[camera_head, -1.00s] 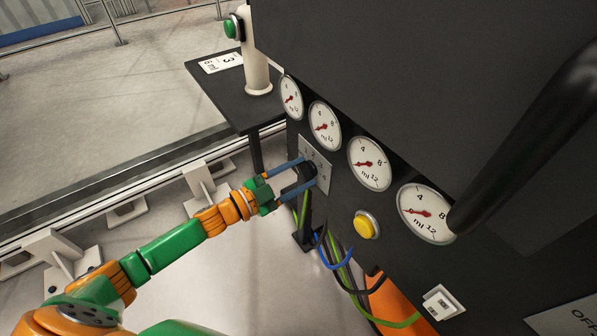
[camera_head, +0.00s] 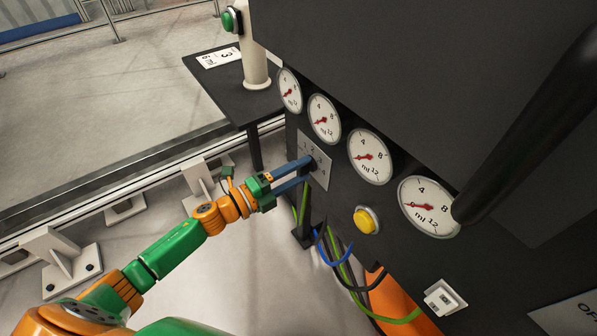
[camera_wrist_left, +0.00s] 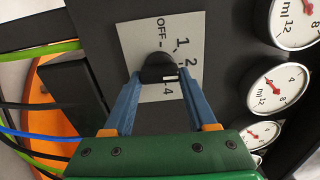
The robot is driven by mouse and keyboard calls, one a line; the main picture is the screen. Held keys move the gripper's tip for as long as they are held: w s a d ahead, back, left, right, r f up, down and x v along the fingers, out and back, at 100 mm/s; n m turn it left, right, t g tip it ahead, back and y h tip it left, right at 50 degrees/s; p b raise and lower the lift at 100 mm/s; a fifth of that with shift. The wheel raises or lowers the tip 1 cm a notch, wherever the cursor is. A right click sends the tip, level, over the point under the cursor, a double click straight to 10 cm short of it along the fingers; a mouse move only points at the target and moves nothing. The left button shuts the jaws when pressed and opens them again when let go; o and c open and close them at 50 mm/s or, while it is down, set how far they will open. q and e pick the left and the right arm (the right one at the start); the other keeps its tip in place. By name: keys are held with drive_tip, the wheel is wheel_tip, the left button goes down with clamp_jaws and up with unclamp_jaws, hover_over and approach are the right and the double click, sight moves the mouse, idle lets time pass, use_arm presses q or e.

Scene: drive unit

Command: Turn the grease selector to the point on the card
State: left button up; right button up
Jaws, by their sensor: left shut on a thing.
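The grease selector is a black knob (camera_wrist_left: 158,66) on a pale plate (camera_wrist_left: 138,35) marked OFF, 1, 2 and 4 in the left wrist view; I cannot read a 3 there. My left gripper (camera_wrist_left: 161,80) is shut on the knob, with one blue finger on each side. A short white mark shows on the knob's near face; which number it points to is unclear. In the head view, the left gripper (camera_head: 307,170) hides most of the knob at the plate (camera_head: 318,172). The white card (camera_head: 217,58) lies on the dark side shelf and shows a large 3 with smaller text.
Several round ml gauges (camera_head: 370,157) line the dark panel, their red needles low. A yellow button (camera_head: 366,220) sits below them, and a white switch (camera_head: 444,298) lower right. Cables (camera_head: 345,270) hang below the plate. A post with a green button (camera_head: 231,20) stands on the shelf.

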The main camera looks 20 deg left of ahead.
use_arm(q)
drive_tip(key=m, duration=0.1)
drive_tip(key=m+b, duration=0.1)
drive_tip(key=m, duration=0.2)
drive_tip(key=shift+f, duration=0.25)
drive_tip(key=shift+m+b, duration=0.7)
drive_tip(key=shift+m, duration=1.1)
use_arm(e)
drive_tip(key=shift+w+a+r, duration=0.1)
drive_tip(key=shift+w+r, duration=0.3)
drive_tip(key=shift+r, duration=0.45)
drive_tip(key=shift+w+a+r, duration=0.1)
drive_tip(key=shift+w+r, duration=0.35)
drive_tip(key=shift+r, duration=0.35)
drive_tip(key=shift+w+a+r, duration=0.1)
drive_tip(key=shift+w+r, duration=0.3)
drive_tip(key=shift+r, duration=0.55)
use_arm(q)
drive_tip(key=o, duration=1.4)
drive_tip(key=shift+c, duration=0.2)
drive_tip(key=shift+a, duration=0.1)
drive_tip(key=v, duration=0.7)
use_arm(e)
drive_tip(key=shift+s+f, duration=0.15)
drive_tip(key=shift+f, duration=0.45)
